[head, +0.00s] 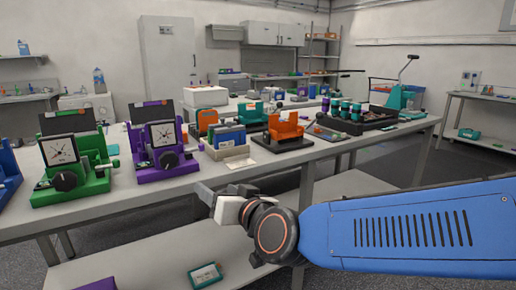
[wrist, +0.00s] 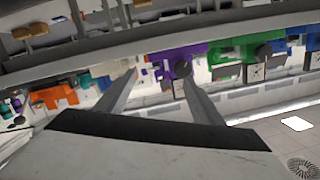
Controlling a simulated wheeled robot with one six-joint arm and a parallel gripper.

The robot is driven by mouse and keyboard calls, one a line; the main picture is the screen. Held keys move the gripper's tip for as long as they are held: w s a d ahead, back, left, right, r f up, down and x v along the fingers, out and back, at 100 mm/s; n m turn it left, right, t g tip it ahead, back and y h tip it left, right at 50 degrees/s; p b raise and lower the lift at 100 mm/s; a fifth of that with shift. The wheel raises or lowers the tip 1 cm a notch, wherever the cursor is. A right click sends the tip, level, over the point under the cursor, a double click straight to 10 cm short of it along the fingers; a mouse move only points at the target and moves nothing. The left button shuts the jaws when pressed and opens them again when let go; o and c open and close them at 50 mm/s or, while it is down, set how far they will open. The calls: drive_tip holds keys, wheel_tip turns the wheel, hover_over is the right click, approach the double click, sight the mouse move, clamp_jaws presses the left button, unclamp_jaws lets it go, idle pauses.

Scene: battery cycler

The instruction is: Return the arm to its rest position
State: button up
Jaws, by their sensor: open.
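My arm reaches in from the right of the head view, its blue link in front of the workbench (head: 120,215). My gripper (head: 203,194) is at the arm's left end, by the bench's front edge. In the wrist view my gripper (wrist: 158,82) shows two grey fingers spread apart with nothing between them. The wrist picture looks turned over, with the bench's fixtures in reversed order. Beyond the fingers are the purple fixture (wrist: 205,50), the green fixture (wrist: 222,70) and the orange fixture (wrist: 48,97). I see no contact between gripper and fixtures.
On the bench stand a green gauge fixture (head: 95,180), a purple gauge fixture (head: 182,172), a beige holder (head: 230,152) with blue packs, and an orange fixture (head: 284,129). A dark tray (head: 375,124) holds teal-topped cylinders. A lower shelf (head: 150,262) runs below.

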drive_tip(key=s+d+f+g+h, duration=0.2)
drive_tip(key=d+f, duration=0.2)
drive_tip(key=d, duration=0.6)
drive_tip(key=s+d+f+g+h, duration=0.15)
drive_tip(key=d+f, duration=0.25)
drive_tip(key=d, duration=0.6)
drive_tip(key=s+d+f+m+g+h, duration=0.1)
drive_tip(key=s+d+f+g+h, duration=0.1)
drive_tip(key=s+d, duration=0.5)
drive_tip(key=s+d+f+m+g+h, duration=0.2)
drive_tip(key=s+d+f, duration=0.4)
drive_tip(key=d, duration=0.6)
drive_tip(key=shift+s+f+g+h, duration=0.2)
drive_tip(key=shift+s+g+h, duration=0.25)
drive_tip(key=shift+h, duration=0.6)
